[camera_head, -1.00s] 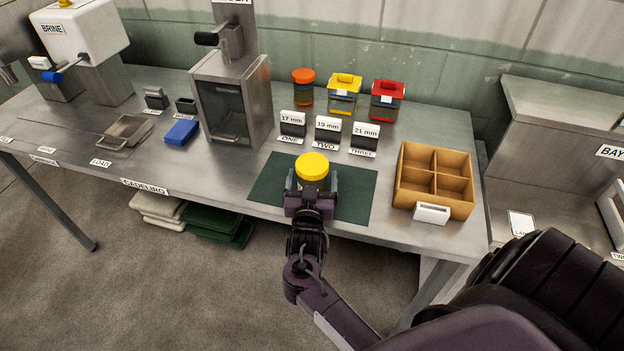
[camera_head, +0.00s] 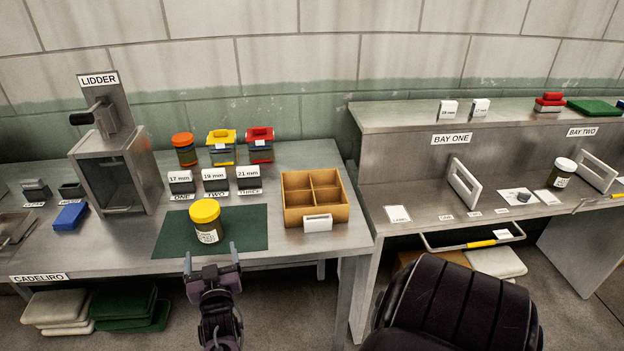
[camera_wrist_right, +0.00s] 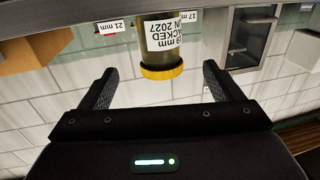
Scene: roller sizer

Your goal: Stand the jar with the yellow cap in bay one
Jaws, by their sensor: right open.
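The jar with the yellow cap (camera_head: 207,223) stands upright on the dark green mat (camera_head: 172,240) on the left bench. It holds dark contents and carries a white printed label. It also shows inverted in the wrist view (camera_wrist_right: 161,38), just beyond the fingertips. My right gripper (camera_head: 211,257) is open and empty in front of the jar, fingers apart and clear of it. Bay one, under its BAY ONE sign (camera_head: 452,139), is on the right bench. A white upright frame (camera_head: 464,185) stands there. My left gripper is not in view.
A wooden divided box (camera_head: 315,201) stands right of the mat. Numbered gauge blocks (camera_head: 214,180) and three colored-lid containers (camera_head: 222,148) stand behind it. The lidder (camera_head: 112,170) is at left. A white-capped jar (camera_head: 562,173) stands on the right bench.

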